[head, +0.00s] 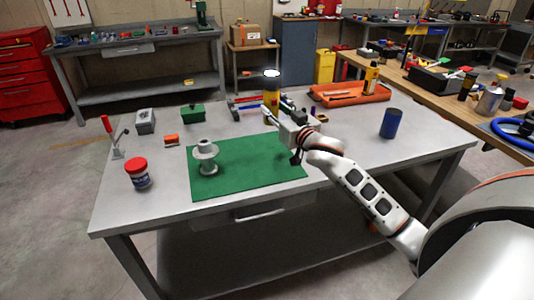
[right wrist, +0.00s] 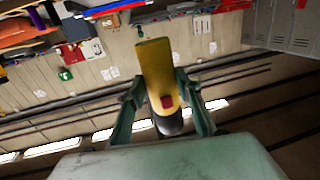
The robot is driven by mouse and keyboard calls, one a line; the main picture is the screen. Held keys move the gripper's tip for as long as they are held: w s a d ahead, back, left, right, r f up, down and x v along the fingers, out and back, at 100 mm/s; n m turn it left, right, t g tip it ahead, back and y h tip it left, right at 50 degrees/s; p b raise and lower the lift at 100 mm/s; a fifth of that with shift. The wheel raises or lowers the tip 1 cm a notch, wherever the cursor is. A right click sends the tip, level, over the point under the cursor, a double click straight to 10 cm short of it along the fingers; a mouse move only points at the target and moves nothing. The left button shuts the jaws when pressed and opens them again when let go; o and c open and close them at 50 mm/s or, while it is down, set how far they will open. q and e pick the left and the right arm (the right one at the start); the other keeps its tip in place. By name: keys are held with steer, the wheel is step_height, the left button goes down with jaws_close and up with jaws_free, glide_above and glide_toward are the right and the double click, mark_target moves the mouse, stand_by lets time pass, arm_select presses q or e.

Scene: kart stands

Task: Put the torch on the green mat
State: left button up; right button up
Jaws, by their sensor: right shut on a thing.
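The torch (head: 271,99) is yellow with a dark head and a bright white lens end, held upright in the head view. My right gripper (head: 270,112) is shut on it, beyond the far right corner of the green mat. In the right wrist view the torch (right wrist: 158,85) sits between the two fingers of the right gripper (right wrist: 165,105), with a red button on its side. The green mat (head: 245,178) lies flat on the grey table, with a pale spool-like part (head: 205,158) standing on its left part. My left gripper is not in view.
A red-lidded jar (head: 138,173), a red-handled clamp (head: 112,137), an orange block (head: 171,140) and a green box (head: 193,113) stand left of or behind the mat. A blue cylinder (head: 390,123) stands right. An orange tray (head: 347,95) lies behind. The mat's middle and right are clear.

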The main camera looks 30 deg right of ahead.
step_height(320, 180, down, 14)
steer(key=b, duration=0.3)
steer(key=shift+f, duration=0.35)
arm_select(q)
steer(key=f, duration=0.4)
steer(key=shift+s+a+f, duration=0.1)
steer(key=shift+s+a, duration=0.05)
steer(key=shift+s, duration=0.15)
arm_select(e)
steer(key=shift+r, duration=0.1)
steer(key=shift+f+b, duration=0.2)
steer(key=shift+b, duration=0.1)
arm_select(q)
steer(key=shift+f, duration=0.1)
arm_select(e)
steer(key=o, duration=1.3)
